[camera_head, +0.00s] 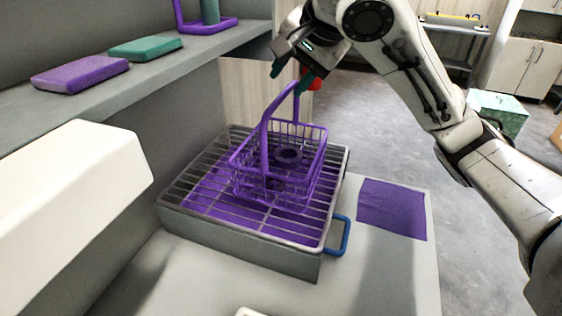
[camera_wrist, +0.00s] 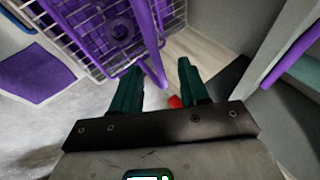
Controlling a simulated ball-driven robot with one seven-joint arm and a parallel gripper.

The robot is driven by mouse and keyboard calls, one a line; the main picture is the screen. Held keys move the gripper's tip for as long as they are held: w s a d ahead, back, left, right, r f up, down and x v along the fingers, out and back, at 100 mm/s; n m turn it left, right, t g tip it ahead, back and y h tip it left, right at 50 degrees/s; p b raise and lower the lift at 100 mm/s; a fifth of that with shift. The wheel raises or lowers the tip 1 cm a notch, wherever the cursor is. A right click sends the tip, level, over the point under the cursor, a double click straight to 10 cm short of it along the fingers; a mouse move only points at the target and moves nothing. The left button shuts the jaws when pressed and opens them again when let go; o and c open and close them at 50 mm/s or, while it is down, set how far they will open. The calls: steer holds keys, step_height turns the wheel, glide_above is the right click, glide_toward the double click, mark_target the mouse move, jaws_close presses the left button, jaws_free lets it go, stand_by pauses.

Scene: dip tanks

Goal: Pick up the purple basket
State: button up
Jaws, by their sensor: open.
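The purple wire basket (camera_head: 278,186) stands upright on a slatted metal rack over a tank (camera_head: 235,245) with purple inside. Its tall arched handle (camera_head: 265,130) is raised, and a dark ring-shaped piece (camera_head: 288,155) lies inside it. My gripper (camera_head: 291,77) is open, with teal fingers at the top of the handle. In the wrist view, the basket (camera_wrist: 88,42) is at upper left, and the purple handle bar (camera_wrist: 148,45) runs down between my open fingers (camera_wrist: 157,68). I cannot tell whether they touch it.
A blue handle (camera_head: 338,236) sticks out from the tank's right side. A purple mat (camera_head: 392,208) lies on the counter to the right. A shelf at left holds a purple brush-like block (camera_head: 80,76) and a teal block (camera_head: 146,48). A red object (camera_head: 314,84) shows behind the handle.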

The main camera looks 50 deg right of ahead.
mark_target(283, 94)
steer(key=x, duration=0.3)
steer(key=shift+s+d+f, duration=0.15)
steer(key=shift+f, duration=0.2)
steer(key=shift+w+d+f, duration=0.1)
steer(key=shift+w+f, duration=0.3)
steer(key=shift+f, duration=0.15)
jaws_close()
steer(key=shift+r, duration=0.1)
stand_by(0.6)
